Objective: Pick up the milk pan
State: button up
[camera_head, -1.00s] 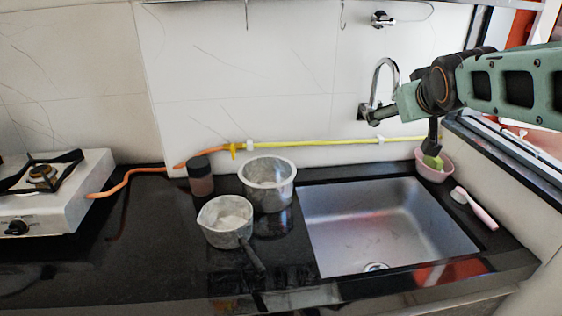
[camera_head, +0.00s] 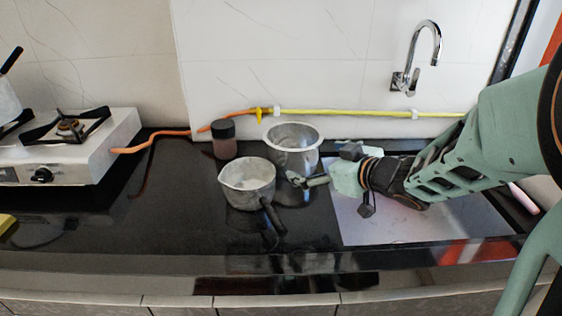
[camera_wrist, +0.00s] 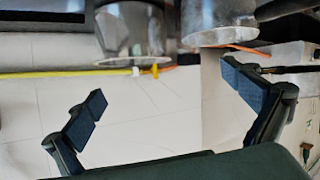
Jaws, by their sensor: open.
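The milk pan (camera_head: 240,198) is a small grey metal pan with a pouring lip. It stands upright on the black counter left of the sink. Its dark handle (camera_head: 272,215) points toward the front right. My gripper (camera_head: 318,168) is right of the pan, in front of the larger pot, with its fingers spread and nothing held. In the wrist view my gripper (camera_wrist: 168,100) shows its two dark pads wide apart. The picture there is upside down, and the milk pan (camera_wrist: 220,22) is cut off at the top.
A larger metal pot (camera_head: 292,158) stands close behind the pan and also shows in the wrist view (camera_wrist: 130,35). A dark-lidded jar (camera_head: 224,142) is behind left. The gas stove (camera_head: 100,150) is at left. My arm covers much of the sink (camera_head: 375,228). The counter left of the pan is clear.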

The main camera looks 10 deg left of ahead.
aim_at(260, 201)
jog(key=s+a+f+g+y, duration=0.2)
jog(key=s+a+f+g, duration=0.15)
jog(key=s+a, duration=0.2)
jog(key=shift+n+t, duration=0.3)
jog(key=shift+t, duration=0.15)
jog(key=shift+b+x, duration=1.85)
jog(key=shift+x, duration=2.85)
jog(key=shift+s+f, duration=0.1)
jog(key=shift+s, duration=0.1)
jog(key=shift+s, duration=0.1)
jog(key=c, duration=1.8)
jog(key=shift+f, duration=0.25)
grip_shut()
jog(key=shift+d, duration=0.1)
jog(key=shift+r, duration=0.15)
